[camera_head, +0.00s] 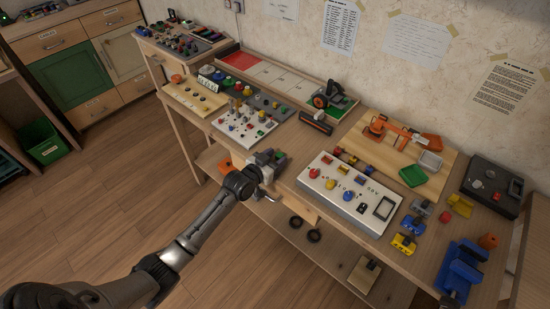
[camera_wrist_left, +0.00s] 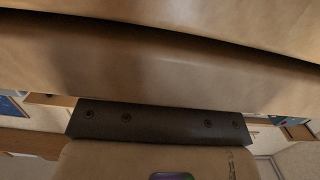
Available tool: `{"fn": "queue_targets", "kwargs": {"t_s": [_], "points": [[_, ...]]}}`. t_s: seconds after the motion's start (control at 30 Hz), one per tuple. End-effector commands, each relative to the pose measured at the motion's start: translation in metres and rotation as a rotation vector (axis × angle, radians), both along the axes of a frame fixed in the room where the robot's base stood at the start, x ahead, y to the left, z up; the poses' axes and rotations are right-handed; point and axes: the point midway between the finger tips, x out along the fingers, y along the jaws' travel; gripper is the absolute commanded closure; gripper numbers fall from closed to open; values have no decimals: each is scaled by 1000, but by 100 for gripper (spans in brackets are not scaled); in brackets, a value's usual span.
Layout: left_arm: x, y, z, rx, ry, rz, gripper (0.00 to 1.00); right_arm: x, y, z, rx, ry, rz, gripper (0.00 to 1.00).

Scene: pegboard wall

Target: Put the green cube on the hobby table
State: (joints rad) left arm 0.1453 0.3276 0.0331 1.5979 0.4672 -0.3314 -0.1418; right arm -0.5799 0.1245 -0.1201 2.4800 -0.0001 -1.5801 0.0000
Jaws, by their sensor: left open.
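The hobby table (camera_head: 318,151) is a long wooden workbench along the wall. My left gripper (camera_head: 268,160) is at its front edge, near the middle, and is open. A small green patch (camera_head: 280,155) with a reddish spot shows just beyond the gripper. It is too small to tell whether this is the green cube, and I cannot clearly pick out the cube elsewhere. The left wrist view shows mostly tan surfaces very close up and a dark bar with screws (camera_wrist_left: 160,122); no cube is clear there. My right gripper is not in view.
A white control panel (camera_head: 335,205) stands right of my left gripper, and a button board (camera_head: 243,121) left of it. An orange robot arm model (camera_head: 385,126), a green tray (camera_head: 413,176) and a blue vise (camera_head: 461,267) crowd the right. Two black rings (camera_head: 305,229) lie on the lower shelf.

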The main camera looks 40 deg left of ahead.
Motion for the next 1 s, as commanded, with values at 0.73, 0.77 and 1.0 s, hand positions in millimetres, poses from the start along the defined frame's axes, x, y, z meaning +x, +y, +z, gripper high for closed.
{"fn": "queue_targets", "kwargs": {"t_s": [0.73,0.77,1.0], "points": [[-90,2,18,1,3,-1,51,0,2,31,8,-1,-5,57],[-94,2,18,1,3,-1,51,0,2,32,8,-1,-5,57],[-115,3,21,1,0,-1,51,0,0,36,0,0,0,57]]}}
